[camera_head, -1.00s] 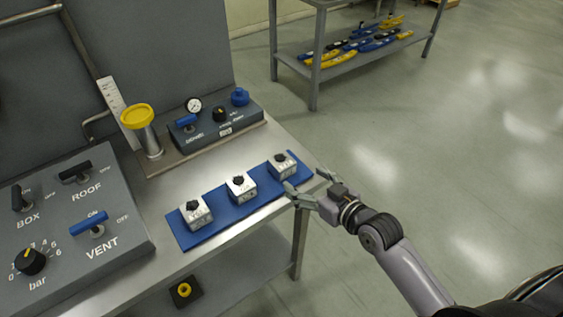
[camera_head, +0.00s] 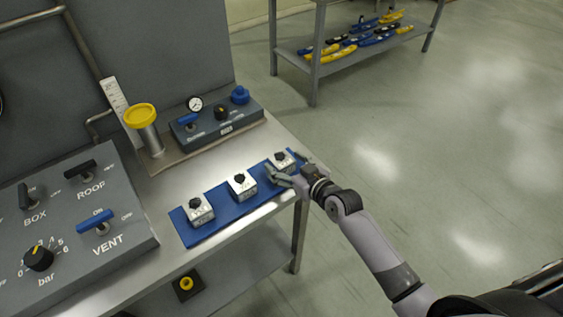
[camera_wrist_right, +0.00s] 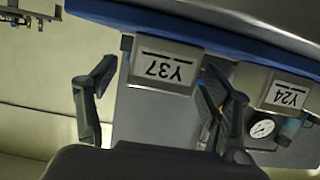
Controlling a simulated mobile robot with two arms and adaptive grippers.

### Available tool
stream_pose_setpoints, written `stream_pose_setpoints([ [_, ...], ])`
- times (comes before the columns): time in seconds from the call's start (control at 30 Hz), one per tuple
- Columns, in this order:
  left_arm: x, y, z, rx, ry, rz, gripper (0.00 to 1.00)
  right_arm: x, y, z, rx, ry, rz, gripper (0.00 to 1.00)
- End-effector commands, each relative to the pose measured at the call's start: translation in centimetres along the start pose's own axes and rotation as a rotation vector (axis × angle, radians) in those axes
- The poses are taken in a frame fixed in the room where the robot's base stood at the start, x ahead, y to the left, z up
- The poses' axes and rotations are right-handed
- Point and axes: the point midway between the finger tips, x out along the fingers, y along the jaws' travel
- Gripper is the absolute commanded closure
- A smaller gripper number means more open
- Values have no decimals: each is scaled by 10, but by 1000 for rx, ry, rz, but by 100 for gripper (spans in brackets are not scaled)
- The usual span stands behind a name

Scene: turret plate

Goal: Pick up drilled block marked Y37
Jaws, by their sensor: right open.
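The drilled block marked Y37 (camera_wrist_right: 165,68) is a pale block with a dark-lettered label, upside down in the right wrist view. In the head view it appears to be the rightmost block (camera_head: 284,160) on a blue mat (camera_head: 229,212), with a black knob on top. My right gripper (camera_head: 281,174) is open at this block, partly covering it. In the right wrist view its two fingers (camera_wrist_right: 155,76) stand to either side of the Y37 face, with no clear contact. My left gripper is out of view.
The middle block (camera_head: 242,184), and the block marked Y24 (camera_wrist_right: 288,93) in the wrist view, are close beside it. A left block (camera_head: 198,210) shares the mat. Behind stand a gauge box (camera_head: 217,125) and a yellow-topped cylinder (camera_head: 141,116). A switch panel (camera_head: 70,235) is at left.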

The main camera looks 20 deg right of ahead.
Motion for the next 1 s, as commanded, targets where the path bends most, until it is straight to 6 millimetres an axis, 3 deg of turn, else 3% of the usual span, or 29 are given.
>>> stream_pose_setpoints([
  [0.13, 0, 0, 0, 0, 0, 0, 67, 0, 0, 0, 0, 0, 0, 27],
  [1.0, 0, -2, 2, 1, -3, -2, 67, -1, 0, 0, -1, 0, 0, 85],
])
